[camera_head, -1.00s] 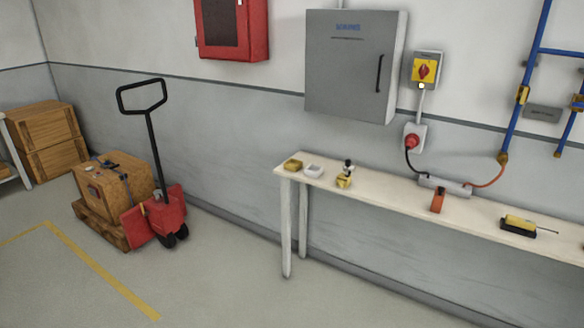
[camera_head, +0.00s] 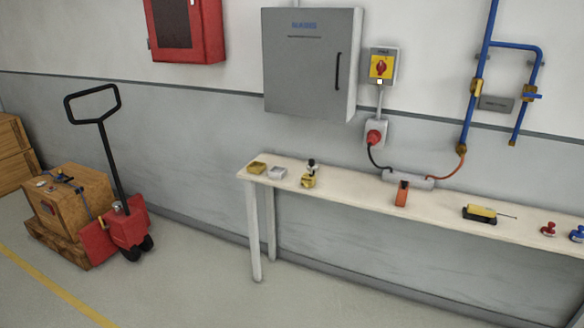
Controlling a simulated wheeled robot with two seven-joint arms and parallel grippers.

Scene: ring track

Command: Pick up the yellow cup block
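A long pale table (camera_head: 350,192) stands along the wall. At its left end is a small yellow block-like thing (camera_head: 257,168), with a similar white one (camera_head: 278,173) beside it to the right. Further right is a small yellow thing (camera_head: 308,182) with a dark and white part (camera_head: 311,165) on or behind it. All are small, so I cannot tell for sure which yellow one is the cup block. Neither of my grippers is in view.
Further right on the table are an orange device (camera_head: 402,194), a yellow and black device (camera_head: 480,214) and red (camera_head: 548,229) and blue (camera_head: 577,234) knobbed things. A red pallet truck (camera_head: 118,230) with a wooden crate (camera_head: 68,200) stands left. Floor in front is clear.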

